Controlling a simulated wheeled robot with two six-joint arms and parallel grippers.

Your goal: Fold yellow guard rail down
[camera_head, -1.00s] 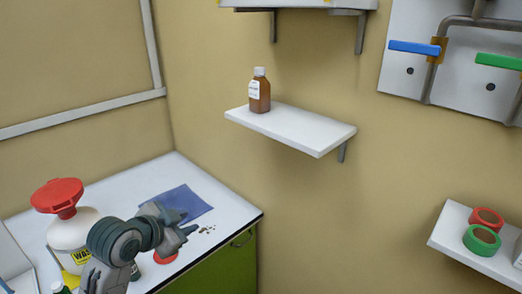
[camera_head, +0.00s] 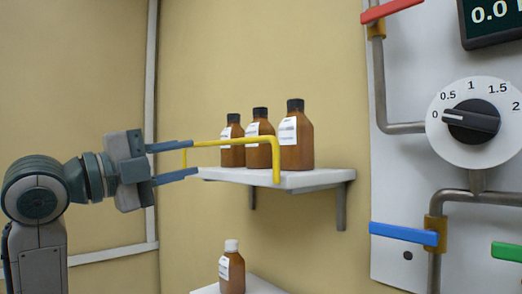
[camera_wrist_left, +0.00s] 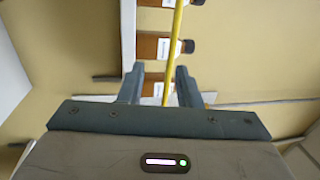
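The yellow guard rail (camera_head: 235,142) stands raised along the front of the upper white shelf (camera_head: 300,182), in front of the brown bottles. My left gripper (camera_head: 190,160) is open at the rail's left end, its two fingers spread above and below the left part of the rail. In the left wrist view the rail (camera_wrist_left: 175,45) runs down between the two open fingers (camera_wrist_left: 160,85). I cannot tell whether a finger touches it. My right gripper is in neither view.
Three brown bottles with black caps (camera_head: 297,140) stand on the upper shelf behind the rail. A white-capped brown bottle (camera_head: 232,270) stands on the lower shelf. A panel with pipes, a dial (camera_head: 472,122) and a blue handle (camera_head: 403,234) is at the right.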

